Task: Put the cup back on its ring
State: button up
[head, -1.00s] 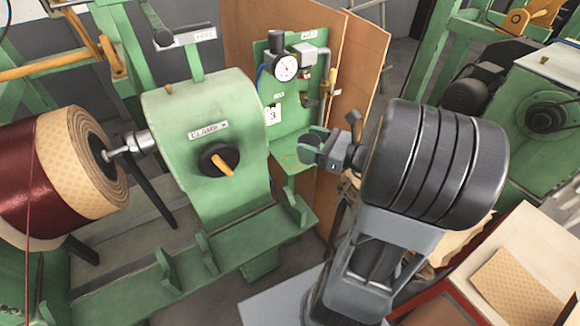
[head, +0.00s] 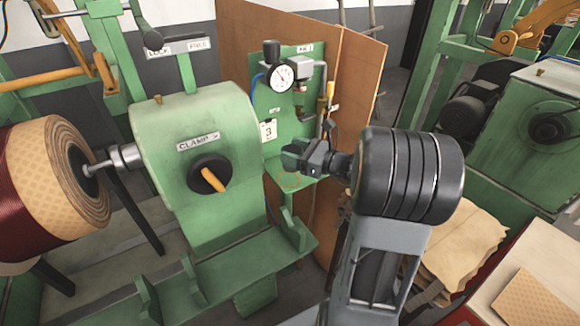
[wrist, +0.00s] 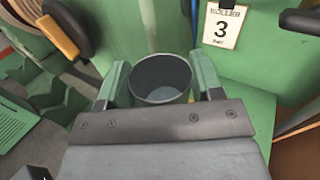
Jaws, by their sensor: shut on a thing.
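A dark grey, open-topped cup (wrist: 160,92) sits between the two green fingertips of my gripper in the wrist view. The gripper is shut on it, and I look down into the cup's hollow. In the head view my gripper (head: 293,152) is over the small green shelf (head: 306,167) beside the gauge panel. A thin orange ring (head: 289,182) is marked on that shelf, just below the gripper in the picture. The cup is hard to make out in the head view, and its gap above the shelf cannot be judged. The ring does not show in the wrist view.
The green clamp housing (head: 196,130) with its orange-handled knob (head: 208,176) stands close on the left. Behind the shelf are the gauge (head: 283,75), pipes and a card (head: 268,130) marked 3. A brown board (head: 350,75) rises behind the panel.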

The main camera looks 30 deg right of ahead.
jog(key=w+f, duration=0.2)
jog(key=f, duration=0.1)
jog(key=w+d+f, duration=0.1)
jog(key=w+f, duration=0.1)
jog(key=shift+f, duration=0.1)
jog(key=shift+w+f, duration=0.15)
jog(key=shift+f, duration=1.55)
jog(key=shift+f, duration=0.2)
jog(key=o, duration=1)
